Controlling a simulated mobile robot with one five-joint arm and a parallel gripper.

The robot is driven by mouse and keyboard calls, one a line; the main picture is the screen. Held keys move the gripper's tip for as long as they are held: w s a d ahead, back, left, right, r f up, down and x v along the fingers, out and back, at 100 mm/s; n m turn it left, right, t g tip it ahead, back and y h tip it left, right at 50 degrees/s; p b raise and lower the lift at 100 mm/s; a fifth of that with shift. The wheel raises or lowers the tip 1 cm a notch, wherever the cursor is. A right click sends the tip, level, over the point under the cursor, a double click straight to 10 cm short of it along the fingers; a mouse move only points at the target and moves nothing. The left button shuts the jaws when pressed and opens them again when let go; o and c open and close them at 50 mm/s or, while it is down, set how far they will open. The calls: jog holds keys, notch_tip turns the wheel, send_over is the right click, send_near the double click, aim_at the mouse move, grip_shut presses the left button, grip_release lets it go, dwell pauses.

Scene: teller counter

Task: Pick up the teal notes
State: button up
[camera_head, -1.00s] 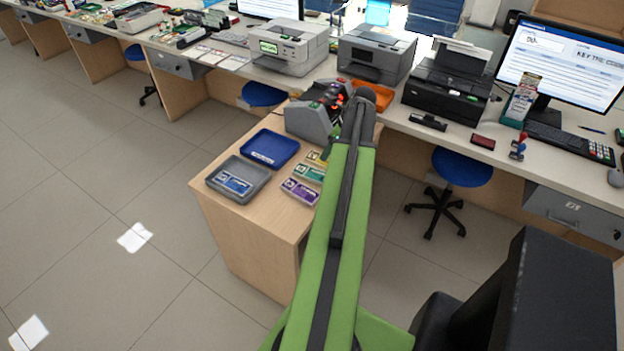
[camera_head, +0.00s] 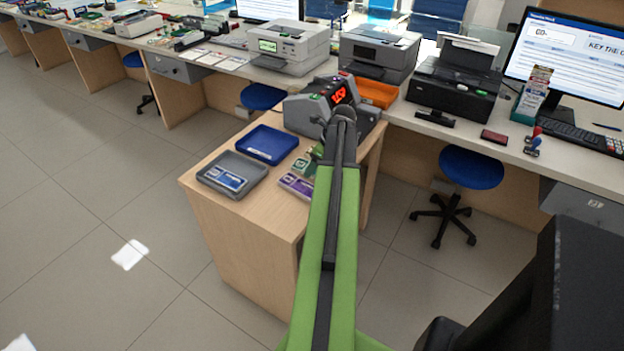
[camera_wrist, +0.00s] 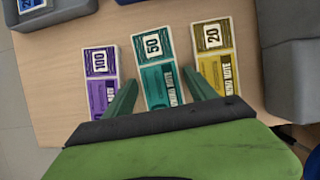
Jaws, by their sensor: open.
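The teal notes (camera_wrist: 155,62) are a flat stack marked 50, lying on the wooden side table between purple notes (camera_wrist: 101,68) and yellow notes (camera_wrist: 212,52). In the wrist view my gripper (camera_wrist: 158,92) is open above the table, its two green fingers on either side of the teal stack's near part. The left finger lies between the teal and purple stacks, the right one between teal and yellow. Nothing is held. In the head view my arm partly covers the notes; a bit of the teal stack (camera_head: 303,166) shows beside the purple notes (camera_head: 296,186).
A grey tray (camera_head: 207,185) with blue notes and a blue tray (camera_head: 284,136) sit to the left on the table (camera_head: 255,215). A grey counting machine (camera_head: 300,112) with a red display stands behind. An orange tray (camera_head: 376,92) is on the long counter.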

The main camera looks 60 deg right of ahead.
jog(key=shift+w+f, duration=0.15)
jog(key=shift+f, duration=0.15)
jog(key=shift+c, duration=0.2)
jog(key=c, duration=1.2)
jog(key=shift+o, duration=0.2)
jog(key=shift+r, duration=0.1)
jog(key=shift+r+p, duration=0.25)
jog(key=shift+p, duration=0.25)
jog(key=r+p, duration=0.4)
jog(key=shift+s+d+r+p, duration=0.2)
jog(key=shift+d+r+p, duration=0.1)
jog(key=shift+d, duration=0.1)
jog(key=s+d+r+p, duration=0.5)
jog(key=s+d, duration=0.1)
jog(key=d, duration=0.3)
jog(key=shift+r+p, duration=0.4)
